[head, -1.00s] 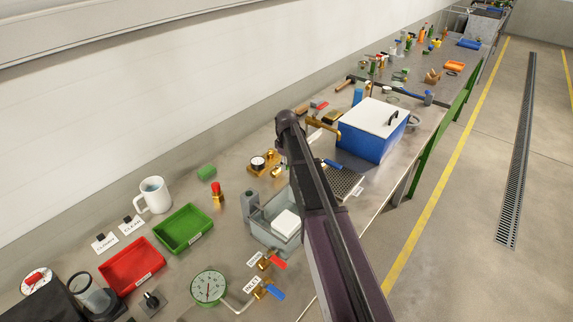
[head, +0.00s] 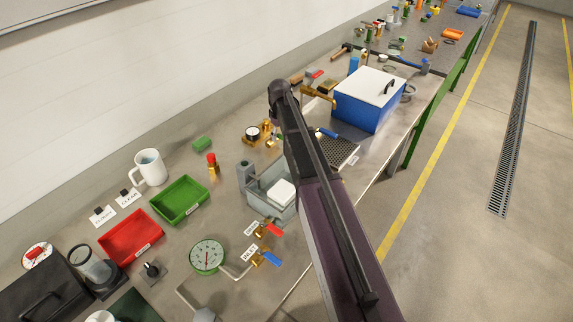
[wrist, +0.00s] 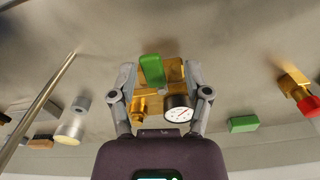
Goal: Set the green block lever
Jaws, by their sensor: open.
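The green lever (wrist: 152,69) stands out on a brass valve block (wrist: 172,75) with a small round white gauge (wrist: 180,113). In the wrist view, my gripper (wrist: 160,76) is open, with one finger on each side of the brass block and the lever between them. I cannot tell whether the fingers touch the block. In the head view, the brass block with its gauge (head: 252,133) sits on the bench left of my arm. The lever cannot be made out there, and my arm hides my gripper.
A loose green block (head: 202,144) and a red-topped brass fitting (head: 212,165) stand left of the valve block. A grey bin (head: 262,200), a green tray (head: 180,201) and a blue case with a white lid (head: 365,98) are also on the bench. A metal bar (wrist: 40,100) crosses the wrist view's left side.

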